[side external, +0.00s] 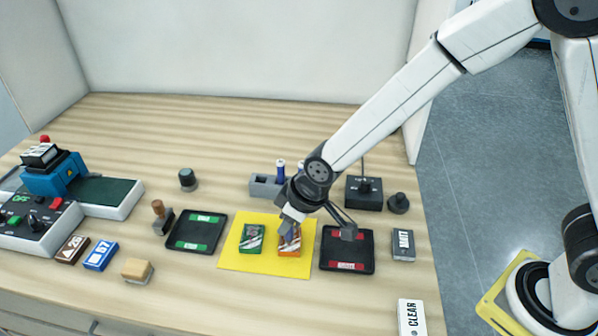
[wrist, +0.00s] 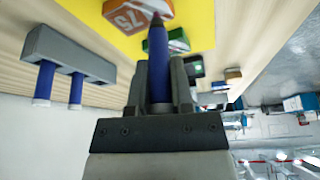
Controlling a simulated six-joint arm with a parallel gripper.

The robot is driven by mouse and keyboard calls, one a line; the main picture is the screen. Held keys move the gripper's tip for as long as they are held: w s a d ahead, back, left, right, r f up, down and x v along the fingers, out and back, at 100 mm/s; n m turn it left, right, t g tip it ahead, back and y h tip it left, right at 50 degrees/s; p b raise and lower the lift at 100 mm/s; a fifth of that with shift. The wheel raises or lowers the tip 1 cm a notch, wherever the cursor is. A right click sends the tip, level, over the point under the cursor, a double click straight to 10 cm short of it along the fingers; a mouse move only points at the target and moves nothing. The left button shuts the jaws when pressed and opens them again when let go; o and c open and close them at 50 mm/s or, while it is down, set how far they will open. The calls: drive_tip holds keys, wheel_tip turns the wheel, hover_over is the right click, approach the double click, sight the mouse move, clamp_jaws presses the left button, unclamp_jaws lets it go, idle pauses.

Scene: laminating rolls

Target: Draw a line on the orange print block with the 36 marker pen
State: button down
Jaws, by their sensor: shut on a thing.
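The orange print block (side external: 289,250) lies on a yellow mat (side external: 235,265), right of a green block (side external: 250,237). My gripper (side external: 290,230) is low over the orange block and partly hides it. In the wrist view my gripper (wrist: 160,82) is shut on a blue marker pen (wrist: 170,42). The pen's dark tip points at the orange block (wrist: 124,14) and overlaps its edge in the picture; I cannot tell if it touches. No number is readable on the pen. The green block also shows in the wrist view (wrist: 154,42).
A grey pen holder (side external: 264,187) with blue pens (side external: 280,170) stands behind the mat. Dark trays with green (side external: 197,232) and red (side external: 347,249) labels flank the mat. A wooden stamp (side external: 161,217) and a blue machine (side external: 55,178) are at left.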

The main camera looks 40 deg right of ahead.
drive_tip(key=shift+f, duration=0.35)
idle(0.5)
drive_tip(key=shift+w+d, duration=1.35)
drive_tip(key=shift+w, duration=0.25)
idle(1.9)
drive_tip(key=shift+r, duration=0.15)
drive_tip(key=shift+r, duration=2.85)
drive_tip(key=shift+d, duration=0.15)
drive_tip(key=d+m+h, duration=0.2)
drive_tip(key=d+m, duration=0.4)
drive_tip(key=d, duration=1.1)
drive_tip(key=shift+d+r+t, duration=0.25)
drive_tip(key=shift+d+t, duration=0.05)
drive_tip(key=shift+w, duration=0.1)
